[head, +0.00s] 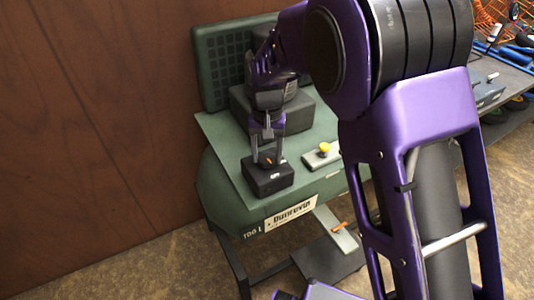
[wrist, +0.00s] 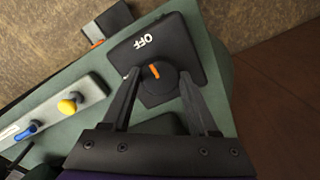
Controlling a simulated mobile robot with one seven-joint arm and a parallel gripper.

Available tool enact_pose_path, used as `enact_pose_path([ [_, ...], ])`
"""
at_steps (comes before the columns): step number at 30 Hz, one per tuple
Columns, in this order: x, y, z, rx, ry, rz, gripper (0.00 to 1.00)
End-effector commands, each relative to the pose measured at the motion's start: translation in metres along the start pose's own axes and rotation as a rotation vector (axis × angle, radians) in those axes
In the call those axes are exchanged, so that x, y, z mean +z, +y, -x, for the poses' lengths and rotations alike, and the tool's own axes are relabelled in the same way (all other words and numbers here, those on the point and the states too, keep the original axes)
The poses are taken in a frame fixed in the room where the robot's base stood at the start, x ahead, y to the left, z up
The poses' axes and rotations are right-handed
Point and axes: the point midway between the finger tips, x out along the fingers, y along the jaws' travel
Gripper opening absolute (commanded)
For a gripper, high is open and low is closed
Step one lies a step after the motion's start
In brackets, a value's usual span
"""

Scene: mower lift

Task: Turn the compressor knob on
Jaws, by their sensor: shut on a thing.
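The compressor (head: 230,150) is a green machine with a black control box (head: 267,180) on its top near the front edge. In the wrist view the box (wrist: 185,40) shows a white "OFF" label, and on it sits a round black knob (wrist: 165,90) with an orange mark. The mark lies on the knob's side towards the "OFF" label. My gripper (wrist: 160,76) has its two fingers on either side of the knob and is shut on it. In the head view my gripper (head: 267,158) reaches down onto the box and mostly hides the knob.
A pale plate with a yellow knob (head: 325,147) lies right of the box; the wrist view also shows a blue lever (wrist: 27,131) on it. A brown wall (head: 90,130) stands left. A shelf with tools (head: 510,60) is at the far right.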

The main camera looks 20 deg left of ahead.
Motion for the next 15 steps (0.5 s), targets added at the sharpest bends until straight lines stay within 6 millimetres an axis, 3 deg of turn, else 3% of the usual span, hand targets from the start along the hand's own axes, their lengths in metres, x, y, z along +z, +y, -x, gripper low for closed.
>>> enact_pose_path([
  [8, -0.0002, 0.0002, 0.0011, -0.001, 0.0, 0.093, 0.04],
  [15, -0.0006, 0.0006, 0.0017, -0.001, 0.001, 0.281, 0.04],
])
